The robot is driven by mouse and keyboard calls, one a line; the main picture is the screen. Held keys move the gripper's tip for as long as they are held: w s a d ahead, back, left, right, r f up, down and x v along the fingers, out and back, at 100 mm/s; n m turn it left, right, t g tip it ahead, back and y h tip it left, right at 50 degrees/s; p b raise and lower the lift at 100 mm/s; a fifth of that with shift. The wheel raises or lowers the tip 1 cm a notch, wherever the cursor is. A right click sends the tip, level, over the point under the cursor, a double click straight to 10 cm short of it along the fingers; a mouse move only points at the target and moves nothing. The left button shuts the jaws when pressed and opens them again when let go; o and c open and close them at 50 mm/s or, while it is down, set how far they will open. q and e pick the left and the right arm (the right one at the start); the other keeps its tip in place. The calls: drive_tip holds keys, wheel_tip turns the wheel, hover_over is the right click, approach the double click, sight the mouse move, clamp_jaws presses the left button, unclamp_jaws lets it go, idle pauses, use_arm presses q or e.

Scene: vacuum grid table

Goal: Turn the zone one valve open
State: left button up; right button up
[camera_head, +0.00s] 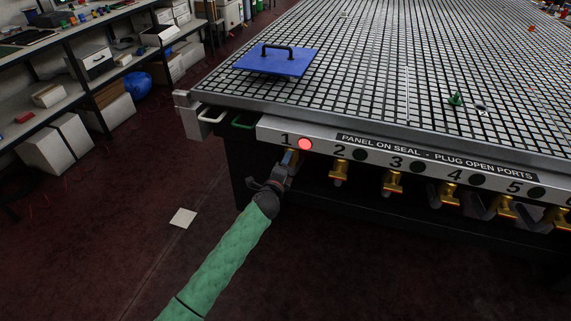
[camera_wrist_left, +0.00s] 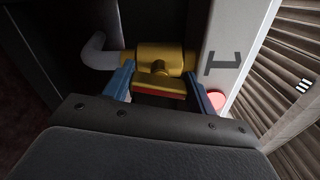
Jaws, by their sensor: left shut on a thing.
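The zone one valve has a brass body (camera_wrist_left: 150,57) and a red-edged handle (camera_wrist_left: 160,88), seen in the left wrist view below the panel's number 1. My left gripper (camera_wrist_left: 165,88) has its two blue fingers on either side of this handle and is shut on it. In the head view my left gripper (camera_head: 287,162) reaches under the table edge at port 1 and hides most of that valve. The zone 1 lamp (camera_head: 305,144) glows red; it also shows in the left wrist view (camera_wrist_left: 216,99). My right gripper is not in view.
More brass valves hang under the front panel, such as those at zone 2 (camera_head: 340,172) and zone 3 (camera_head: 392,183); their lamps are dark. A blue panel (camera_head: 288,62) with a black handle lies on the grid table (camera_head: 375,75). A green plug (camera_head: 455,98) stands farther right. Shelves line the left.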

use_arm(q)
drive_tip(key=shift+f+n, duration=0.1)
drive_tip(key=shift+n, duration=1)
drive_tip(key=shift+a, duration=0.1)
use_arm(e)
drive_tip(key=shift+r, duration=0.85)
use_arm(q)
drive_tip(key=shift+n, duration=0.3)
drive_tip(key=o, duration=1)
drive_tip(key=v, duration=0.7)
drive_tip(key=shift+s+a, duration=0.1)
drive_tip(key=shift+s, duration=0.25)
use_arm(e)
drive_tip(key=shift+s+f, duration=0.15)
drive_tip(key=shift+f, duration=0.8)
